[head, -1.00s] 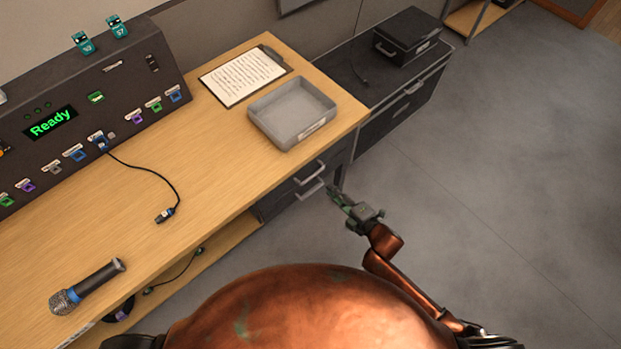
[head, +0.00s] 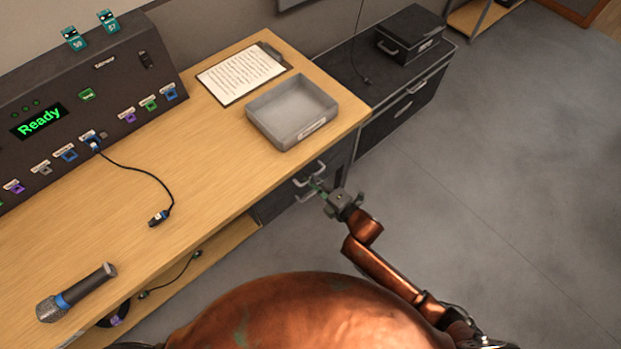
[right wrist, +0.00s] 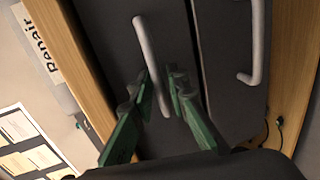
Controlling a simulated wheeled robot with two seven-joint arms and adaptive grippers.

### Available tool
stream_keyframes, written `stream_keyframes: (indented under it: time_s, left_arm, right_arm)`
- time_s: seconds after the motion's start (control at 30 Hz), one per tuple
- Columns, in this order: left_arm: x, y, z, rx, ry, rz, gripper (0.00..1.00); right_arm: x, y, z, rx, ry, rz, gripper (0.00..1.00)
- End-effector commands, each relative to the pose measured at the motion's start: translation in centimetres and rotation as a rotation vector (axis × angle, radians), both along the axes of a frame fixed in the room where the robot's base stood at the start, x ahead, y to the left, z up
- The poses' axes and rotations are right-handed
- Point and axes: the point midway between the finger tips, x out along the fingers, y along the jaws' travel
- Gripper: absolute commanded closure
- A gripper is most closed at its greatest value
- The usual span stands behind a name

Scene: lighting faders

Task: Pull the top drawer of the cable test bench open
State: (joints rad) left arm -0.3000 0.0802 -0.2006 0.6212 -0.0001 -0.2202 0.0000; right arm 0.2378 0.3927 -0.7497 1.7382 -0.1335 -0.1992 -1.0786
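The cable test bench (head: 205,180) has a wooden top and two dark drawers under its right end. The top drawer (right wrist: 100,35) looks shut, with a silver bar handle (right wrist: 146,50); that handle also shows in the head view (head: 310,172). The lower drawer has its own handle (right wrist: 258,45). My right gripper (head: 316,182) is at the drawer fronts. In the right wrist view its green fingers (right wrist: 158,78) are apart, one on each side of the top handle. I cannot tell whether they touch it. My left gripper is out of view.
A grey tray (head: 255,117) and a clipboard (head: 240,75) lie on the bench top. A microphone (head: 78,292) and a cable (head: 150,178) lie farther left, by the dark console (head: 75,100). A black cabinet (head: 415,100) stands behind. Floor to the right is clear.

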Motion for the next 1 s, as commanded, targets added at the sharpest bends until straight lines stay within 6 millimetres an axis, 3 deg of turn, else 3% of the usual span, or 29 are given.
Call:
stream_keyframes:
  time_s: [0.1,0.33,1.0]
  left_arm:
    - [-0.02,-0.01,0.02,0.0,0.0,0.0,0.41]
    - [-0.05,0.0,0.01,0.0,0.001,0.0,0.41]
    - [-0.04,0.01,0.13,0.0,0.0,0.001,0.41]
  right_arm:
    - [0.0,-0.02,0.03,0.0,0.0,0.0,0.85]
    - [-0.01,-0.04,0.03,0.0,0.0,0.0,1.0]
    - [-0.18,-0.21,0.02,0.0,0.001,-0.001,1.0]
